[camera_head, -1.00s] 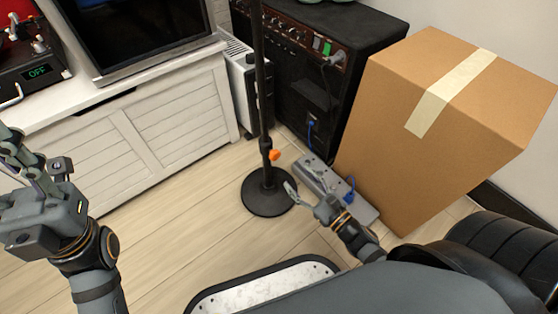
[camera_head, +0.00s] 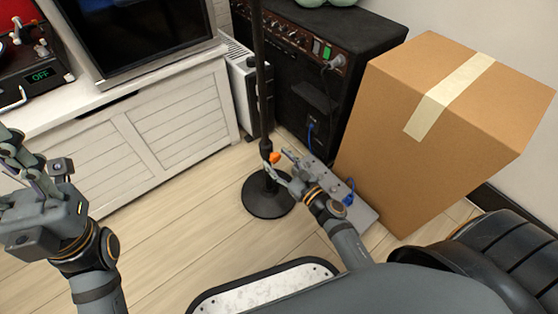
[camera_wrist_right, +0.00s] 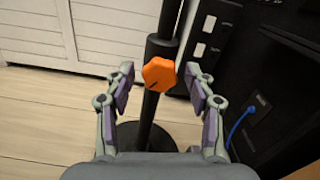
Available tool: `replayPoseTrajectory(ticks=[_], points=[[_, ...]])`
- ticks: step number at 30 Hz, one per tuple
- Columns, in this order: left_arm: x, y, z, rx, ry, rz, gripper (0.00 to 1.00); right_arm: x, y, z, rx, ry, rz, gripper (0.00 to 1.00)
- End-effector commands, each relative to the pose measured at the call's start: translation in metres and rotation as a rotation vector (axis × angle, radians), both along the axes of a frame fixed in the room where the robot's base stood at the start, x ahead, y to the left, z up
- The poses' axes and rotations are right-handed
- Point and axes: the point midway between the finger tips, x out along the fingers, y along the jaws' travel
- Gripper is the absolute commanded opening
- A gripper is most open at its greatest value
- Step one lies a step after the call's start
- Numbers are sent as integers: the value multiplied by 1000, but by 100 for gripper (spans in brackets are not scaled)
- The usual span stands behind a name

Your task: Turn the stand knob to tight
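The stand is a black pole (camera_head: 260,80) on a round black base (camera_head: 268,197) on the floor. Its orange knob (camera_head: 275,158) sits low on the pole. In the right wrist view the orange knob (camera_wrist_right: 158,74) faces the camera, with a dark mark on it. My right gripper (camera_head: 279,167) is at the knob's height; in the wrist view its fingers (camera_wrist_right: 160,90) are spread wide on both sides of the knob, with a gap on each side. My left gripper (camera_head: 25,170) is at the far left, away from the stand; its fingertips are partly cut off.
A black amplifier (camera_head: 365,45) and a cardboard box (camera_head: 450,150) stand right of the pole. A grey pedal board (camera_head: 365,215) with blue plugs lies on the floor beside my right gripper. A white cabinet (camera_head: 170,120) stands left. Floor (camera_head: 165,235) is clear at front left.

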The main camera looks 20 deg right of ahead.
Motion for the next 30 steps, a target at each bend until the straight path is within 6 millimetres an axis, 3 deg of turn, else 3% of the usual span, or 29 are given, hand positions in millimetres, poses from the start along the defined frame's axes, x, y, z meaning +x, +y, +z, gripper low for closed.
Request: replayPoseTrajectory(ticks=[1,10,20,30], points=[[0,0,0,0,0,0,40,0,0,0,0,0,0,45],[0,0,0,0,1,0,40,0,0,0,-1,0,0,4],[0,0,3,-1,1,-1,40,0,0,1,46,17,0,3],[0,1,17,-6,-2,-5,40,0,0,3,280,102,1,3]])
